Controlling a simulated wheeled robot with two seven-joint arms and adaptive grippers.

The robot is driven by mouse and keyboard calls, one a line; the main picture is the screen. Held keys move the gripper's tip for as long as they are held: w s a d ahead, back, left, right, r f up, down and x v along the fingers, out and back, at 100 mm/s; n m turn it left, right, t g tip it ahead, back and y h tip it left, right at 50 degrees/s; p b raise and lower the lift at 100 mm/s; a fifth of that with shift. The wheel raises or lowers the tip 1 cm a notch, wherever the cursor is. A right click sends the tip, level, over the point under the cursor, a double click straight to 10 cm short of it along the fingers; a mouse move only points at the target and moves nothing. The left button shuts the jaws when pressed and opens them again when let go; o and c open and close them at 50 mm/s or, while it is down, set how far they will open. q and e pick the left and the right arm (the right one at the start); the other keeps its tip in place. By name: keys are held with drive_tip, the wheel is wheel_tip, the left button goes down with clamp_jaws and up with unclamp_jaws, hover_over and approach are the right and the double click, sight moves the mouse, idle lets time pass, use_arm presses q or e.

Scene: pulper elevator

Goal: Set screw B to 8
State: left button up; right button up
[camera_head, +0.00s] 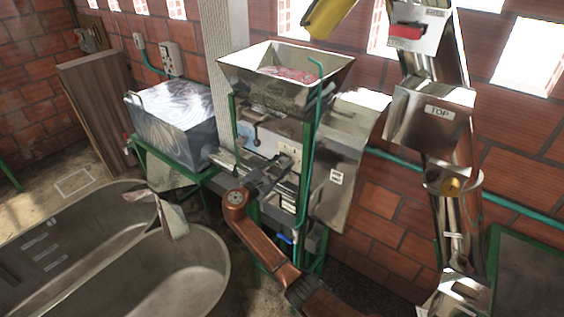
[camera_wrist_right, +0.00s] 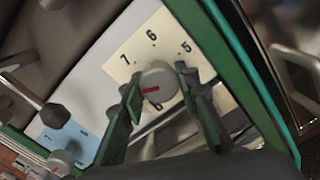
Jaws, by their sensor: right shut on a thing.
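Screw B is a round grey knob (camera_wrist_right: 158,80) with a red mark, on a cream dial plate (camera_wrist_right: 128,45) that shows 7, 6 and 5. In the right wrist view the red mark lies on the knob's left-lower part; a character below the knob is partly hidden. My right gripper (camera_wrist_right: 158,92) is shut on the knob, one finger on each side. In the head view the right gripper (camera_head: 282,166) reaches the front of the pulper (camera_head: 266,125), where the knob is too small to make out. My left gripper is in neither view.
A blue plate (camera_wrist_right: 52,141) with another knob (camera_wrist_right: 61,160) lies to the lower left, near a dark-ended lever (camera_wrist_right: 54,115). Green frame bars (camera_head: 312,120) stand close to the right gripper. A metal box (camera_head: 172,115) and grey tank (camera_head: 190,270) are to the left.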

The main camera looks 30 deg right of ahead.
drive_tip(key=n, duration=0.4)
drive_tip(key=shift+s+d+f+n, duration=0.1)
drive_tip(key=shift+d+n, duration=0.05)
drive_tip(key=shift+n, duration=0.25)
idle(0.4)
drive_tip(key=o, duration=1.1)
drive_tip(key=v, duration=1.2)
